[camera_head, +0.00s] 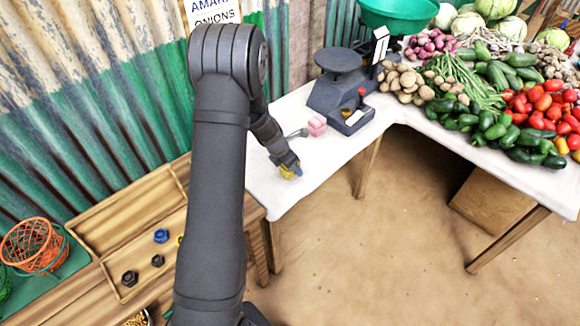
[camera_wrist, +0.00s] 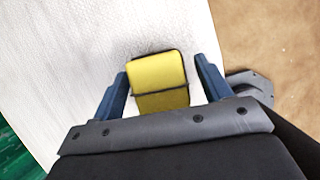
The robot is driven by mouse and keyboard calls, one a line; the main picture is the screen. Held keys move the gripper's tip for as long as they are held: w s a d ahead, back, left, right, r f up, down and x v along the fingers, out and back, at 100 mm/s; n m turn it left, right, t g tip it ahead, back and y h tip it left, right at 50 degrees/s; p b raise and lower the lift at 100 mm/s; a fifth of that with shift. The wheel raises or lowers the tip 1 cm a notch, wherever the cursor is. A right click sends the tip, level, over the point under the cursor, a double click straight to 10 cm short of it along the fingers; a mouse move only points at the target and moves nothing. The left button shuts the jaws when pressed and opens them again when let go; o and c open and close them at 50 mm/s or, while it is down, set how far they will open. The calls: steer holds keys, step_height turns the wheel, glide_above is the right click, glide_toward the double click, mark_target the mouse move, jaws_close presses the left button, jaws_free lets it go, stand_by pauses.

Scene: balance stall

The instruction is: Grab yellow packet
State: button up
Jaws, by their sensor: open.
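The yellow packet (camera_wrist: 158,78) lies on the white table top (camera_wrist: 60,60), between the two blue fingers of my gripper (camera_wrist: 160,85) in the wrist view. My gripper is open. A gap shows between the packet and the right finger, and a narrower one on the left. In the head view, the packet (camera_head: 290,172) shows as a small yellow patch under my gripper (camera_head: 289,167), close to the table's front edge. My fingers partly hide it there.
Vegetables (camera_head: 490,90) are piled at the right. A wooden tray (camera_head: 128,240) with several dark and blue pieces is at the left. The table edge drops to a brown floor.

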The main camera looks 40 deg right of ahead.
steer(key=shift+x, duration=0.8)
steer(key=c, duration=1.1)
steer(key=shift+c, duration=0.4)
steer(key=shift+r, duration=0.15)
